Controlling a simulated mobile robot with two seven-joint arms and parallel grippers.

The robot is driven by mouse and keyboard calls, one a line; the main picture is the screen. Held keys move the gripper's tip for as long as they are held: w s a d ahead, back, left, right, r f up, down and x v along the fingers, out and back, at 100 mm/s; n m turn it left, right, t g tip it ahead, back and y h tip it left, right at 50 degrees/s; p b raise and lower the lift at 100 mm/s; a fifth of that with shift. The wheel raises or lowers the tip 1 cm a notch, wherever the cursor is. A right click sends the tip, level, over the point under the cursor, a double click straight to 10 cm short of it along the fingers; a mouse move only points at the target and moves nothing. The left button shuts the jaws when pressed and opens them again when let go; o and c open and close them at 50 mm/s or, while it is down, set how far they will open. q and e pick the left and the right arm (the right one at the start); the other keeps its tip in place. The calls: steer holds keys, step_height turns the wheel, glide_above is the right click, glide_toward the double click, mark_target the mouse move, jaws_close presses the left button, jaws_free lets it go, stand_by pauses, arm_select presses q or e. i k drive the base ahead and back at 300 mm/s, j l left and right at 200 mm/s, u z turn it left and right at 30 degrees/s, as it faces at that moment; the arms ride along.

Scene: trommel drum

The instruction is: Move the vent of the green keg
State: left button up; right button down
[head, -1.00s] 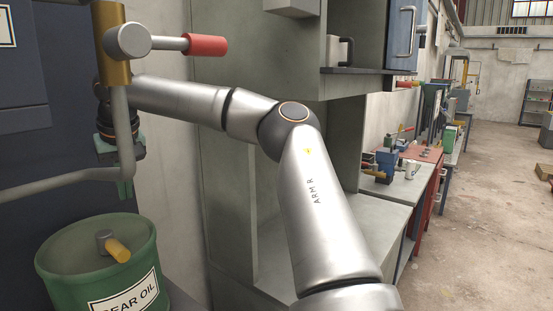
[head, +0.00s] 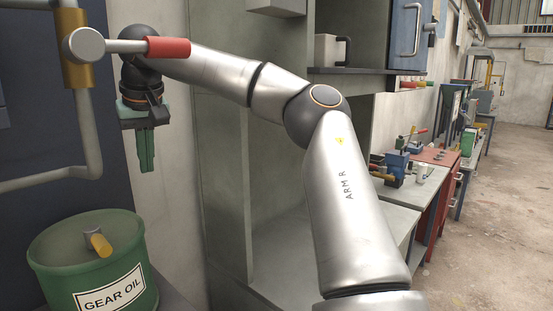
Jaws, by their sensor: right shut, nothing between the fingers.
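The green keg (head: 60,265), labelled GEAR OIL, stands at the lower left of the head view. Its vent is a short grey stub with a yellow handle (head: 101,244) on the lid. The handle points toward the lower right. My right gripper (head: 147,168) hangs fingers down, above and to the right of the keg's lid, apart from it. It is shut with nothing between the fingers. My left gripper is not in view.
A grey pipe (head: 90,135) with a brass valve body (head: 73,40) and a red-handled lever (head: 168,47) stands left of my right gripper. Grey shelving (head: 225,200) stands behind my right arm. A workbench with tools (head: 400,195) lies farther right, beside open floor.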

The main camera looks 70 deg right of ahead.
mark_target(94, 238)
steer(key=k+l, duration=0.5)
steer(key=k, duration=0.65)
